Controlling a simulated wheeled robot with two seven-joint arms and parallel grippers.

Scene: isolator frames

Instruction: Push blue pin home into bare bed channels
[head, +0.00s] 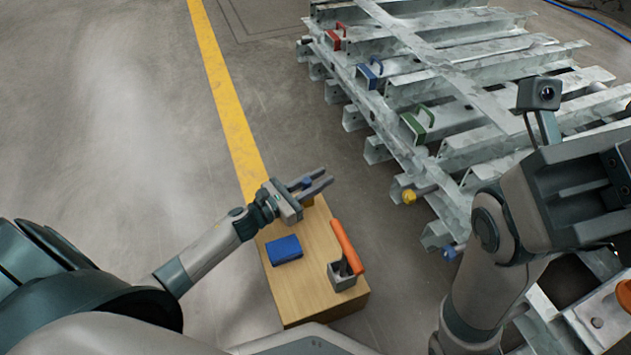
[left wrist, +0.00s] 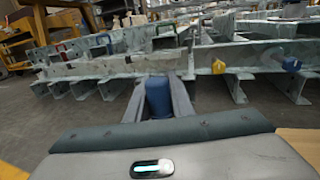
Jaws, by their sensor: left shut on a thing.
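My left gripper (head: 318,181) is shut on a blue pin (head: 306,183), above the far end of a wooden box. In the left wrist view the blue pin (left wrist: 158,97) stands between the two fingers, its lower part hidden by the gripper body. The galvanised bed channels (head: 375,150) lie to the right, their open ends facing the gripper, which is apart from them. A yellow pin (head: 409,197) and another blue pin (head: 450,252) sit at channel ends. My right arm is at the lower right; its fingertips cannot be made out.
Red (head: 336,38), blue (head: 369,74) and green (head: 416,124) handled blocks sit along the frame. The wooden box (head: 310,300) carries a blue block (head: 284,250) and an orange-handled tool (head: 348,246) in a grey holder. Bare floor lies between box and frame.

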